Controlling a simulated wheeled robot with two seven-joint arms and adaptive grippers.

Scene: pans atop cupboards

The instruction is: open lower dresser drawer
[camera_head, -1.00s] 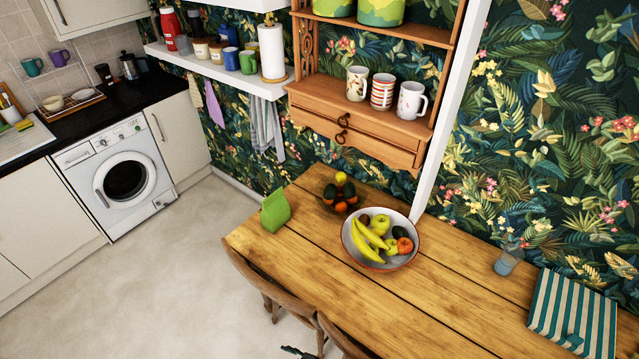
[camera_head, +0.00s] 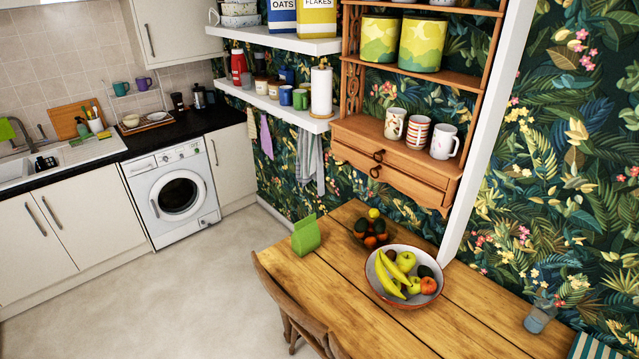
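A wooden wall dresser (camera_head: 455,178) hangs above the table, with open shelves over two stacked drawers. The upper drawer (camera_head: 395,150) and the lower drawer (camera_head: 410,182) both look shut. Dark ring pulls hang on their fronts, the lower ring (camera_head: 375,171) just below and left of the upper ring (camera_head: 379,155). Three mugs (camera_head: 418,132) stand on the ledge above the drawers. Neither of my grippers is in view.
A wooden table (camera_head: 340,285) stands below the dresser, with a fruit bowl (camera_head: 428,301), a green bag (camera_head: 306,236) and a vase (camera_head: 540,316). A chair (camera_head: 285,305) is at its near side. A white post (camera_head: 490,140) borders the dresser. The floor (camera_head: 170,300) is clear at left.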

